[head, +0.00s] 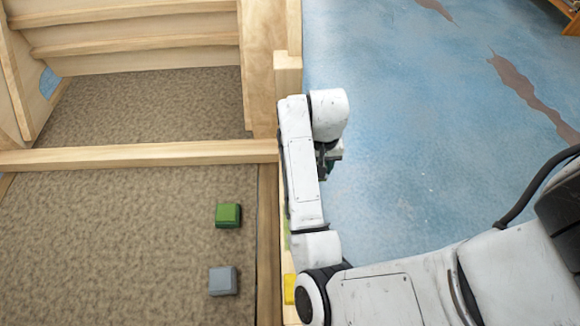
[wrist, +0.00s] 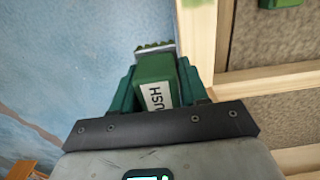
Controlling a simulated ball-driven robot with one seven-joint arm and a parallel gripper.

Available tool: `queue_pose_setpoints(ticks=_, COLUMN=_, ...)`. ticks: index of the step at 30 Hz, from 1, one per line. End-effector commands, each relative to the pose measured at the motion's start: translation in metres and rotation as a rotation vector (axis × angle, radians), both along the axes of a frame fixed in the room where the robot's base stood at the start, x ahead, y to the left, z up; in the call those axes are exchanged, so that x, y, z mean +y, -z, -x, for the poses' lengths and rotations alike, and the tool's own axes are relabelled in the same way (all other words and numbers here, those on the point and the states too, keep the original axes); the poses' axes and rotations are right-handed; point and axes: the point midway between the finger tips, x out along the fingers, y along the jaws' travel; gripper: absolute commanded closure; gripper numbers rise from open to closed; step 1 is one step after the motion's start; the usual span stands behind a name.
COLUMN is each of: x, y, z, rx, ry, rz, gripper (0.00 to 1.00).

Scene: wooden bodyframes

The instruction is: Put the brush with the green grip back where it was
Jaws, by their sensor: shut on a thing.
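The brush (wrist: 152,72) has a green grip with a white label whose visible letters read "USH". A bristly strip shows at its far end. My gripper (wrist: 156,84) is shut on the green grip, one green finger on each side. It holds the brush over the blue floor, just left of a wooden beam in the wrist view. In the head view my gripper (head: 329,163) is mostly hidden behind my white arm, to the right of the wooden frame. I cannot make out the brush there.
A green block (head: 228,215) and a grey block (head: 223,281) stand on the brown carpeted panel (head: 120,240). A yellow block (head: 290,288) is partly hidden by my arm. Wooden beams (head: 140,155) edge the panels.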

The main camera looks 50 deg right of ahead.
Motion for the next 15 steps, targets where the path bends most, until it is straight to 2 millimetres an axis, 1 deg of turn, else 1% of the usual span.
queue_pose_setpoints(ticks=1, x=0.0, y=0.001, z=-0.009, rx=0.001, ry=0.002, rz=-0.005, gripper=0.85)
queue_pose_setpoints(ticks=7, x=-0.003, y=0.018, z=-0.047, rx=-0.001, ry=0.003, rz=-0.004, gripper=0.85)
queue_pose_setpoints(ticks=12, x=-0.004, y=0.047, z=-0.068, rx=0.002, ry=0.001, rz=-0.005, gripper=0.85)
queue_pose_setpoints(ticks=15, x=-0.005, y=0.06, z=-0.079, rx=0.0, ry=0.001, rz=-0.004, gripper=0.85)
